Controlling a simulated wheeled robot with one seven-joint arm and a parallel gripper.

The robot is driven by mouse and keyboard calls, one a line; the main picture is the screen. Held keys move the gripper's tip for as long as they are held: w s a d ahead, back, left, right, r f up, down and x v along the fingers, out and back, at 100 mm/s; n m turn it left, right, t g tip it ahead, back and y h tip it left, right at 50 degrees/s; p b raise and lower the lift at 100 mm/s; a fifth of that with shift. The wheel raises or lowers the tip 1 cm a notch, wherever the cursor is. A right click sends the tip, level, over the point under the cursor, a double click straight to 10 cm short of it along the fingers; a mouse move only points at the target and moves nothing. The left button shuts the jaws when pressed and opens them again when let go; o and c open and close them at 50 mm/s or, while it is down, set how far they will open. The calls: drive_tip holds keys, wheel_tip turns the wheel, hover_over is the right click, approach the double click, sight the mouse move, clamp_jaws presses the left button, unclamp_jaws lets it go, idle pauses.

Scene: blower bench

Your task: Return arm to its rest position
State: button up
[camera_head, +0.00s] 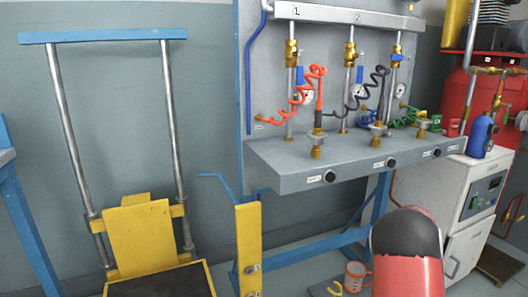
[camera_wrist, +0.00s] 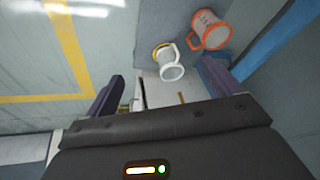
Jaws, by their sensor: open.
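My gripper (camera_wrist: 161,76) shows in the wrist view as two dark purple fingers spread wide apart, with nothing held between them. It points down toward the floor area, and a white box-like surface lies below and between the fingers. My red and black arm (camera_head: 405,245) rises at the lower right of the head view. My gripper itself is out of sight there.
A grey bench (camera_head: 340,160) carries red, black and green coiled hoses. A white cabinet (camera_head: 440,205) and red tank (camera_head: 475,95) stand right. A yellow lift frame (camera_head: 140,235) stands left. An orange-rimmed cup (camera_wrist: 209,30) and white mug (camera_wrist: 172,70) are below my gripper.

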drive_tip(key=s+a+r+n+y+p, duration=0.2)
drive_tip(key=s+a+r, duration=0.4)
drive_tip(key=a+r, duration=0.4)
drive_tip(key=s+a+r+n+y+p, duration=0.1)
drive_tip(key=s+a+r+n, duration=0.1)
drive_tip(key=s+a+r, duration=0.65)
drive_tip(key=s+a+r+n+p, duration=0.1)
drive_tip(key=s+a+r, duration=0.2)
drive_tip(key=s, duration=0.3)
drive_tip(key=s+a+r+n+t+h+p, duration=0.1)
drive_tip(key=s+a+r+n, duration=0.1)
drive_tip(key=s, duration=0.4)
drive_tip(key=s+a+r+n+p, duration=0.1)
drive_tip(key=s+a+r, duration=0.3)
drive_tip(key=s, duration=0.3)
drive_tip(key=shift+a, duration=0.5)
drive_tip(key=shift+r, duration=0.1)
